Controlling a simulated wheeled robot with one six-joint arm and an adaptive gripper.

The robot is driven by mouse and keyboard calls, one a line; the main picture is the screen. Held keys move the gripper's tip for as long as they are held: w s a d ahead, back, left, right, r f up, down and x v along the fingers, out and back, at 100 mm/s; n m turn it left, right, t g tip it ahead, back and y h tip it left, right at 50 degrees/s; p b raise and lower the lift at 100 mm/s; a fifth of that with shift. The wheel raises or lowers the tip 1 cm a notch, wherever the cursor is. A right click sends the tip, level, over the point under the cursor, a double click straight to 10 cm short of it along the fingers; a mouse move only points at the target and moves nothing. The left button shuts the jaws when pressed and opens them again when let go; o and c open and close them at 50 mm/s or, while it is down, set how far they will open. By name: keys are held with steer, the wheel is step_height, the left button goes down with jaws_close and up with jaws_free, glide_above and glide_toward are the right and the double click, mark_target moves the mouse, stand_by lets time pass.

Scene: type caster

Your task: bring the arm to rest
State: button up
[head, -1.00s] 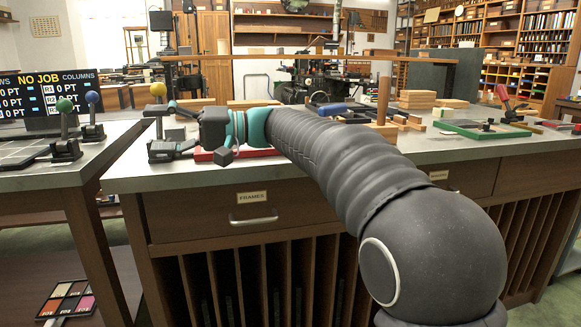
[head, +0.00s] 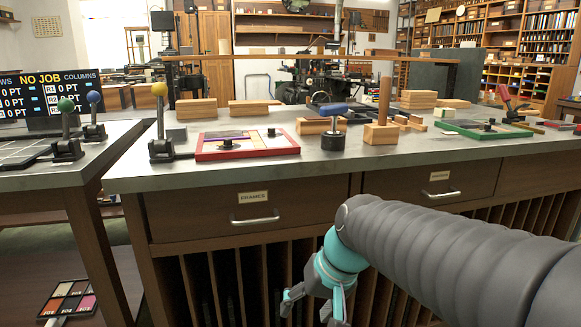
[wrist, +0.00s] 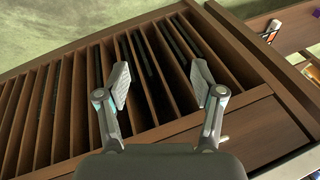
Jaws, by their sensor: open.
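My gripper (head: 312,303) hangs low in front of the workbench cabinet, below the drawer labelled FRAMES (head: 255,209). Its teal wrist and dark sleeved arm come in from the right of the head view. In the wrist view the two grey finger pads of my gripper (wrist: 162,88) stand wide apart with nothing between them. Behind them are the upright slots (wrist: 70,100) of the cabinet. The gripper is open and empty, and appears apart from the cabinet front.
The bench top (head: 245,168) holds a red-rimmed tray (head: 247,154), a blue-handled tool (head: 333,128), wood blocks (head: 197,108) and a green tray (head: 483,130). A yellow-knobbed lever (head: 160,120) stands at its left. A palette of colour squares (head: 68,300) sits low at the left.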

steer(key=s+d+f+t+h, duration=0.1)
steer(key=s+d+t+h, duration=0.2)
steer(key=s+d, duration=0.8)
steer(key=shift+s+d+m+h, duration=0.2)
steer(key=shift+d+m+h, duration=0.1)
steer(key=shift+d, duration=0.55)
stand_by(0.8)
